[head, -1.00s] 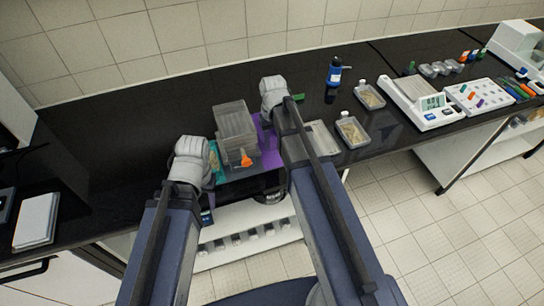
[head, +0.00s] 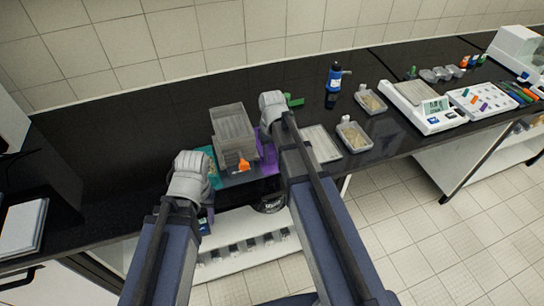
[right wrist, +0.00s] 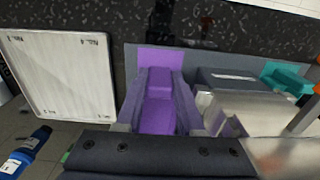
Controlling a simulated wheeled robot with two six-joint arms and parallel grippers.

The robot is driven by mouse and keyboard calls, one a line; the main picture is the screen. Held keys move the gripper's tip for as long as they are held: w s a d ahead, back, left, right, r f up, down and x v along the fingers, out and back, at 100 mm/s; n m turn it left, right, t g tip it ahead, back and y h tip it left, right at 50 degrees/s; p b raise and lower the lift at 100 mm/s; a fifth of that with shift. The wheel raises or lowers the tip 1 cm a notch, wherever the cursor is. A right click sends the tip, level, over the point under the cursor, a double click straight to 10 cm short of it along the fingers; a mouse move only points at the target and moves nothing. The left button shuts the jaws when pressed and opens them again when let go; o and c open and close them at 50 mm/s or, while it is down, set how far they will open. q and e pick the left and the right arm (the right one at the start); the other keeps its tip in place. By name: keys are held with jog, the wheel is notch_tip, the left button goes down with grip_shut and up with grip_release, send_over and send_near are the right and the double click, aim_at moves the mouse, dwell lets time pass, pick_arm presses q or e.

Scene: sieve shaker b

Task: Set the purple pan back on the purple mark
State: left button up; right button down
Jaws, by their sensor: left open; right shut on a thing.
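The purple pan (right wrist: 158,112) is between the fingers of my right gripper (right wrist: 158,88), which is shut on it in the right wrist view. I cannot tell whether the pan touches the mark. In the head view, a purple patch (head: 268,158) shows beside the clear stack, partly hidden by my right gripper (head: 273,115). My left gripper (head: 196,172) is open at the left of the stack, its fingertips mostly hidden by the wrist.
A pale plate (head: 322,143), trays of grains (head: 354,136), a blue bottle (head: 334,78) and a balance (head: 425,108) lie to the right. The bench behind is clear.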

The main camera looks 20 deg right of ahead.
jog(key=shift+f+b, duration=0.6)
jog(key=shift+f, duration=0.05)
jog(key=c, duration=0.5)
grip_release()
jog(key=shift+r, duration=0.15)
notch_tip(320, 180, up, 13)
jog(key=p, duration=1.3)
jog(key=s+a+n, duration=0.1)
jog(key=s+a, duration=0.3)
jog(key=s, duration=0.1)
jog(key=s+a+n, duration=0.1)
jog(key=s+a, duration=0.4)
jog(key=s+a+n+h, duration=0.1)
jog(key=s+a, duration=0.3)
jog(key=s, duration=0.2)
jog(key=shift+s+a, duration=0.1)
jog(key=shift+a, duration=0.25)
